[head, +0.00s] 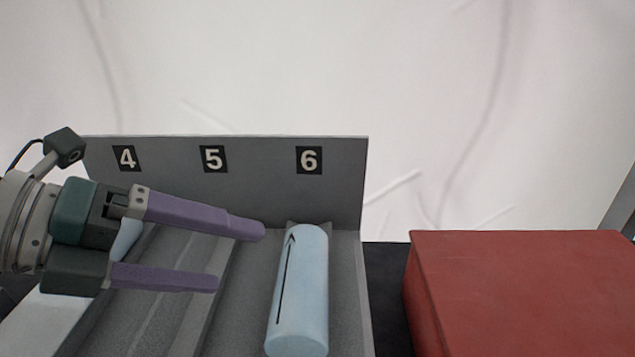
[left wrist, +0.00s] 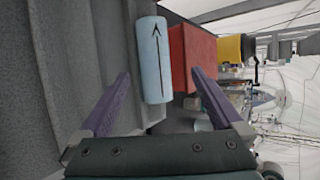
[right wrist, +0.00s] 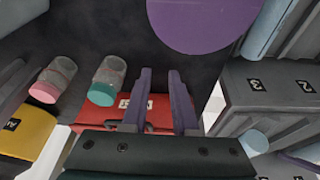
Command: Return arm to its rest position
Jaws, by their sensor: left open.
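My left gripper (head: 240,257) is open, with its purple fingers apart and nothing between them. It reaches in from the left above the grey numbered rack (head: 240,190), over the area of slots 4 and 5. A light blue cylinder (head: 300,290) with a black arrow lies in slot 6, to the right of the fingertips and apart from them. The cylinder also shows beyond the left fingers in the left wrist view (left wrist: 153,60). Another pale blue piece is mostly hidden behind my left gripper. My right gripper (right wrist: 160,72) shows only in its wrist view, empty with a narrow gap between its fingers.
A red box (head: 525,290) stands right of the rack, across a dark gap. The right wrist view shows a pink-capped jar (right wrist: 53,80), a green-capped jar (right wrist: 107,80), a yellow box (right wrist: 25,130), a large purple round surface (right wrist: 200,20) and a grey numbered unit (right wrist: 265,100).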

